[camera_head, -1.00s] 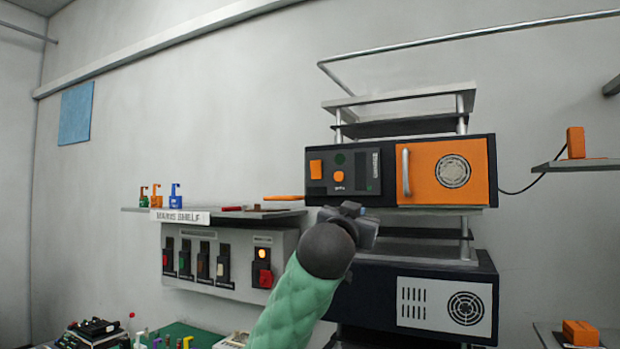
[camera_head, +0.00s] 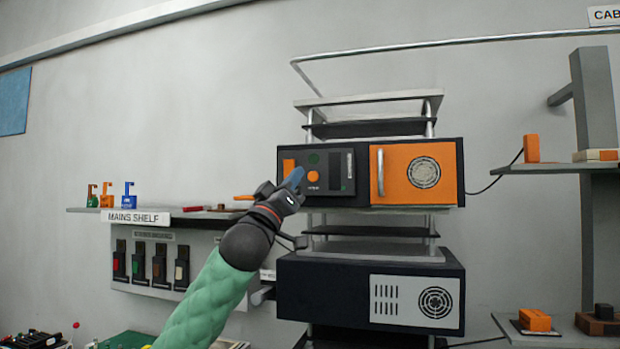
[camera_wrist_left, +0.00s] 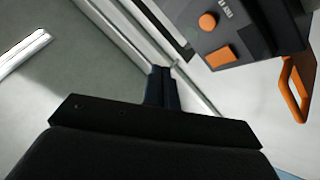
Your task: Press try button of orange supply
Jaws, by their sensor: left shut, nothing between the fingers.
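The orange supply (camera_head: 461,172) is a black box on a rack with an orange vented door at its right. Its dark control panel has a round orange button (camera_head: 313,176) with a small label under it, too small to read surely. An orange rectangular switch (camera_head: 289,167) is left of it, and a dark green disc above. My left gripper (camera_head: 296,178) is shut and empty, its tips in front of the panel, just left of the round button. In the left wrist view the gripper tips (camera_wrist_left: 162,88) appear apart from the panel; the round button (camera_wrist_left: 208,20) and switch (camera_wrist_left: 222,56) lie up and right.
A second black box (camera_head: 290,290) with a grey vented panel sits below. The mains shelf (camera_head: 85,210) with small coloured locks is at left, above a switch panel. Another shelf (camera_head: 550,168) stands at right.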

